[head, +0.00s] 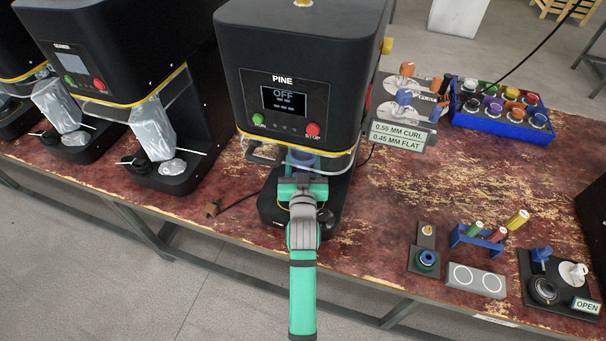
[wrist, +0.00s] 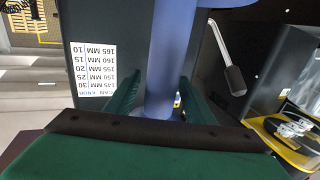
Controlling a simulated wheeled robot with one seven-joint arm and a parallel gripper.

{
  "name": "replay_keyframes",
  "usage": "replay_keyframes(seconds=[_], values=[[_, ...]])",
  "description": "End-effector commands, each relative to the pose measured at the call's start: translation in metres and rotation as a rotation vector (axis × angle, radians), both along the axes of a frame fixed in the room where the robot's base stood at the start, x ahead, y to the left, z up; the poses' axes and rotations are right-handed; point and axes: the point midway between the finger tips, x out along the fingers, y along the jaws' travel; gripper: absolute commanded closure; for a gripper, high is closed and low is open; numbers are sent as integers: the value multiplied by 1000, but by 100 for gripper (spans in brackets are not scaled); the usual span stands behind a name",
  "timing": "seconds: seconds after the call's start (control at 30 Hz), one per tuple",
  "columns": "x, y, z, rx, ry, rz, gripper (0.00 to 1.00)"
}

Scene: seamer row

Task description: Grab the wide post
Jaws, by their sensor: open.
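A blue post, which I take for the wide post, stands upright in the wrist view (wrist: 168,60), and part of it shows in the head view (head: 302,158) under the head of the black PINE machine (head: 270,50). My gripper (head: 302,176) reaches in at the front of this machine. In the wrist view its two green fingers (wrist: 160,108) are open, one on each side of the post. I see no clear grip on it, and whether either finger touches it I cannot tell.
A lever with a dark handle (wrist: 235,80) is right of the post in the wrist view. A label with numbers (wrist: 93,68) is at left. Similar machines (head: 120,70) stand left. Small fixtures (head: 475,280) and a blue crate (head: 500,115) are right. The bench (head: 370,225) between is clear.

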Motion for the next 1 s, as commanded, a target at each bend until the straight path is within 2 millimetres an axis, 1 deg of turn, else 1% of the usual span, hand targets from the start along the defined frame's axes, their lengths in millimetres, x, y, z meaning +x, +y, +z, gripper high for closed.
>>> replay_keyframes(seconds=[0.1, 0.3, 0.33, 0.37, 0.4, 0.47, 0.5, 0.53, 0.83, 1.0], values=[[5, 0, 0, 1, -1, 0, 51], [5, 0, 0, 0, 0, 0, 51], [5, 0, 0, 0, -1, 0, 56], [5, 0, 0, 0, 0, 0, 63], [5, 0, 0, 0, -1, 0, 73], [5, 0, 0, 0, -1, 0, 87], [5, 0, 0, 0, 0, 0, 97], [5, 0, 0, 0, 0, 0, 100], [5, 0, 2, 0, -2, 0, 100], [5, 0, 11, 0, -3, -1, 100]])
